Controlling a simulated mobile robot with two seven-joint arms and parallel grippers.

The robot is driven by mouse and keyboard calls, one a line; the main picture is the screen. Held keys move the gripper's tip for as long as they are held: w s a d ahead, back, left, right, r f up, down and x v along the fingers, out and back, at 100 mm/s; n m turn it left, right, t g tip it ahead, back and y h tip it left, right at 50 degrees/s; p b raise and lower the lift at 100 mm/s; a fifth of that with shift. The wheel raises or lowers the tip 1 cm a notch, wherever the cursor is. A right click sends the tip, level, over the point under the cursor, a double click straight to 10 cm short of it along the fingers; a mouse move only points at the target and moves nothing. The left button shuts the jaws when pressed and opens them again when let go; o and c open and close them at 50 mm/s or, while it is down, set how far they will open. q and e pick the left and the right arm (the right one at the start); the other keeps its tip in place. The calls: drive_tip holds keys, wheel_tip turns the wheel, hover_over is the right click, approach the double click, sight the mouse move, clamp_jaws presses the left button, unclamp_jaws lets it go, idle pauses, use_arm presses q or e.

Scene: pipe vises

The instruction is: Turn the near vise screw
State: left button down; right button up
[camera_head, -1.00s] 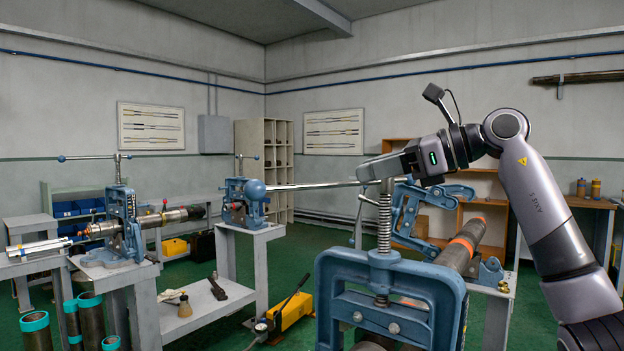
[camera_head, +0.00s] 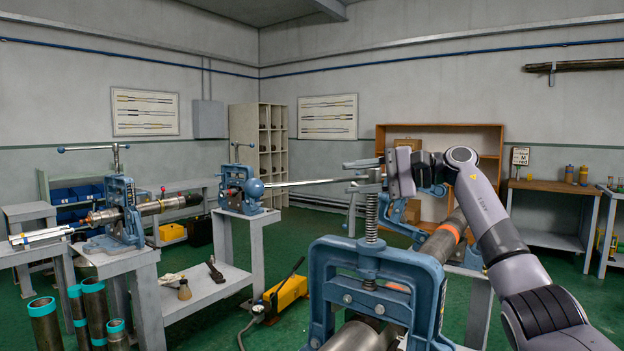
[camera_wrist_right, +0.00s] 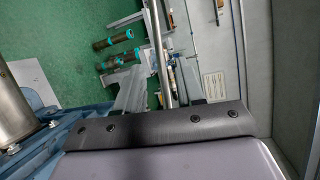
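The near vise (camera_head: 318,290) is a blue frame in the lower middle of the head view. Its upright threaded screw (camera_head: 371,218) rises from the top, with a long steel bar (camera_head: 310,182) across its head. The bar reaches left to a blue ball (camera_head: 254,188) at its end. My right gripper (camera_head: 364,175) is at the screw head, by the right end of the bar. Its fingers are too small and overlapped to tell their gap. The right wrist view shows the bar (camera_wrist_right: 158,50) running away beyond my gripper's dark edge. My left gripper is out of view.
A pipe with an orange band (camera_head: 440,243) lies behind the near vise. Another blue vise (camera_head: 122,205) holds a pipe on a stand at left. A yellow pump (camera_head: 285,297) and teal-ended pipes (camera_head: 45,325) stand on the green floor. A wooden shelf (camera_head: 440,130) stands at the back.

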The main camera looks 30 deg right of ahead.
sight(327, 181)
drive_tip(key=shift+p+x, duration=0.85)
drive_tip(key=shift+x, duration=2.7)
drive_tip(key=shift+c, duration=0.3)
clamp_jaws()
